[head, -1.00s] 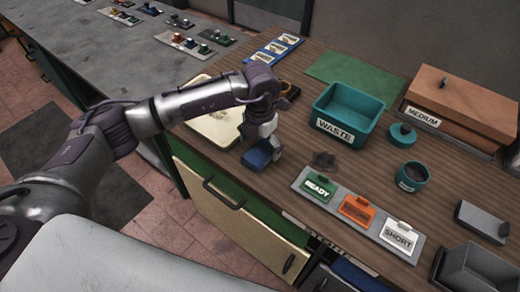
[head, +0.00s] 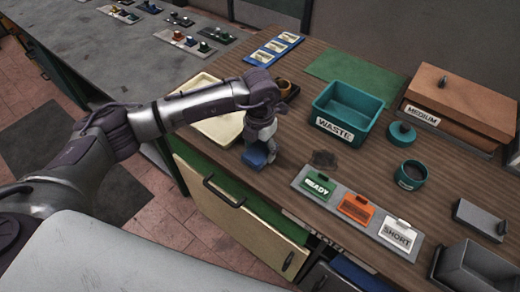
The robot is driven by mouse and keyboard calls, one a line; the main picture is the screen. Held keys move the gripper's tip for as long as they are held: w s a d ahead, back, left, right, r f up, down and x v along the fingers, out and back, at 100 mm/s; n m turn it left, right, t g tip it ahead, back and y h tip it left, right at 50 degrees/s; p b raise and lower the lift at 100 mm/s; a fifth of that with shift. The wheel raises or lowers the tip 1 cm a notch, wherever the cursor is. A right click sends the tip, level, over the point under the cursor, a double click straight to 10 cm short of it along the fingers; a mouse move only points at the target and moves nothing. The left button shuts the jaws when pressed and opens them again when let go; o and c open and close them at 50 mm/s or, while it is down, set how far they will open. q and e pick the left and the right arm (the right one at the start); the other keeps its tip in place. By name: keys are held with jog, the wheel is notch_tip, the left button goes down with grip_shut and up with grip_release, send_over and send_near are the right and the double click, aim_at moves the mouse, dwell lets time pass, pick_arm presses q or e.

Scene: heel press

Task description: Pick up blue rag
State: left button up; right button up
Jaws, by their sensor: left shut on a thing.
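The blue rag (head: 254,157) is at the wooden bench's front edge, left of the dark smudge. My left gripper (head: 262,148) comes down over it from above and is shut on it, with a finger on the right side of the rag. The gripper hides part of the rag. I cannot tell whether the rag still touches the bench top. My right gripper is not in view.
A cream tray (head: 213,127) lies behind my left gripper. A teal WASTE bin (head: 344,136) stands to the right. A grey rack (head: 407,249) holds the READY, orange and SHORT tags. A dark smudge (head: 323,159) marks the bench. A drawer (head: 240,214) is below.

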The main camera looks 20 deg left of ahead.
aim_at(263, 151)
pick_arm(q)
jog(key=shift+r, duration=0.1)
jog(key=shift+r, duration=0.3)
jog(key=r+b, duration=0.1)
jog(key=d+r+b, duration=0.1)
jog(key=r, duration=0.1)
jog(key=shift+s+r, duration=0.15)
jog(key=shift+r, duration=0.1)
jog(key=s+d+r+b, duration=0.3)
jog(key=s+d+r, duration=0.2)
jog(key=d, duration=0.4)
jog(key=shift+s+r, duration=0.2)
jog(key=shift+r, duration=0.65)
jog(key=shift+d, duration=0.1)
